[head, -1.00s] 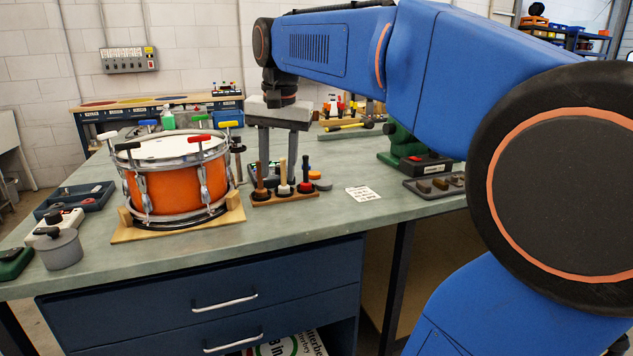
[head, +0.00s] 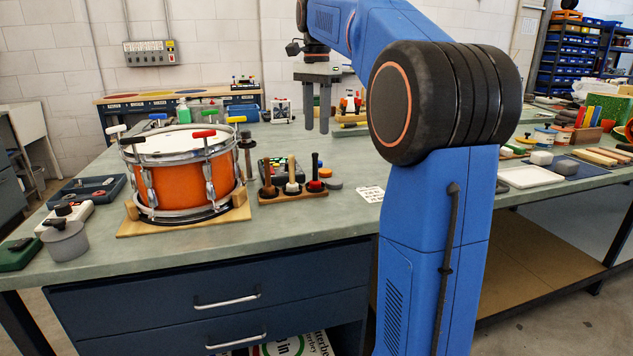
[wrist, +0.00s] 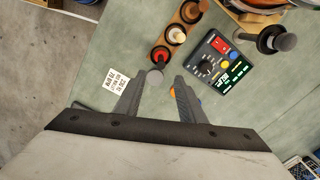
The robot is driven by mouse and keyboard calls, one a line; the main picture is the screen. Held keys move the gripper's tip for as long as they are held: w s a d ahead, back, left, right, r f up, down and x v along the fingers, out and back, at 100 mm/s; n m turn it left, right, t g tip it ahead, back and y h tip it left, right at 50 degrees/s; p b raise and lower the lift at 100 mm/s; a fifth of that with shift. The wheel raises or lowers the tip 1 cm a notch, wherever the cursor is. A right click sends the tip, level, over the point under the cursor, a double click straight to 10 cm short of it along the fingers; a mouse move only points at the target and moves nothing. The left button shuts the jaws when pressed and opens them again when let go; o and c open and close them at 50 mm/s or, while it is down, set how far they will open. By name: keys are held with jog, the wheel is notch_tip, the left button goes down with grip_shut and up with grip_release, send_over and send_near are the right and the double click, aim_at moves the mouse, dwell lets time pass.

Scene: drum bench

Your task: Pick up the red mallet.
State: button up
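The red mallet (head: 315,185) stands at the right end of a small wooden rack (head: 290,195), its black handle pointing up. In the wrist view its red head shows as a ring around the dark handle (wrist: 159,54), at the rack's end closest to the fingers. A white-headed mallet (head: 292,187) and a brown-headed mallet (head: 268,190) share the rack. My gripper (head: 317,118) points down above the bench, its two fingers apart with nothing held between them. It also shows in the wrist view (wrist: 160,77), where the red mallet lies just beyond the fingertips.
An orange drum (head: 178,184) stands left of the rack. A printed card (head: 370,193) lies to the right. A grey puck (head: 335,184) sits close to the rack. A control box with coloured buttons (wrist: 222,60) lies beside the rack.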

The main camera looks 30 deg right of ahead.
aim_at(316, 153)
notch_tip(316, 153, down, 8)
jog(key=shift+f, duration=0.2)
jog(key=shift+a+f, duration=0.15)
jog(key=shift+f, duration=1.2)
jog(key=shift+a+f, duration=0.1)
jog(key=shift+f, duration=1.25)
grip_shut()
